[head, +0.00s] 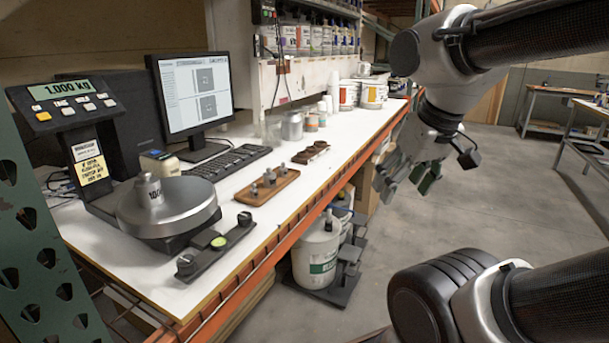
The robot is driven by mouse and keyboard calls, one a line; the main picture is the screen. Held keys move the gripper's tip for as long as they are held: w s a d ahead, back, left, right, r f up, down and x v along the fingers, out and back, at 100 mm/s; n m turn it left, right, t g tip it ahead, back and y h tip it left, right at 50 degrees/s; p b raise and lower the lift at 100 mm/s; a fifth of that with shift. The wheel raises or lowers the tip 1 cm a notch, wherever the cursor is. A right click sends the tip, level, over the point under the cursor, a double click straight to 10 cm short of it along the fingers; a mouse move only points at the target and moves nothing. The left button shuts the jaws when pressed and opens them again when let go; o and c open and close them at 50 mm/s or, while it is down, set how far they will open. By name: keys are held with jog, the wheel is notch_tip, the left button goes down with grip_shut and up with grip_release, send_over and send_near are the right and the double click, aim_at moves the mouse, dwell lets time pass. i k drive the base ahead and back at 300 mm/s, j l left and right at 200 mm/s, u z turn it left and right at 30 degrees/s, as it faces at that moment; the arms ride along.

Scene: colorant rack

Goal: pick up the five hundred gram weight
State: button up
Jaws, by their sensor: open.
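A wooden tray (291,184) on the white bench holds a few small grey metal weights (269,177). Their markings are too small to read, so I cannot tell which is the five hundred gram one. A larger metal weight (148,191), its label partly readable as "100", stands upright on the round pan of the scale (170,222). The scale's display (58,90) reads 1.000 kg. My gripper (425,178) is open and empty, pointing down over the floor to the right of the bench, well apart from the tray.
A monitor (193,90) and keyboard (228,162) stand behind the tray. Brown objects (311,152), cans (292,126) and white buckets (373,95) line the bench further back. The orange bench edge (262,250) lies between my gripper and the tray.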

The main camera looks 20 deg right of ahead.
aim_at(269, 176)
jog(key=i+l+u, duration=0.2)
jog(key=u, duration=0.15)
jog(key=i+l+u, duration=0.15)
jog(key=l+u, duration=0.2)
jog(key=j, duration=0.1)
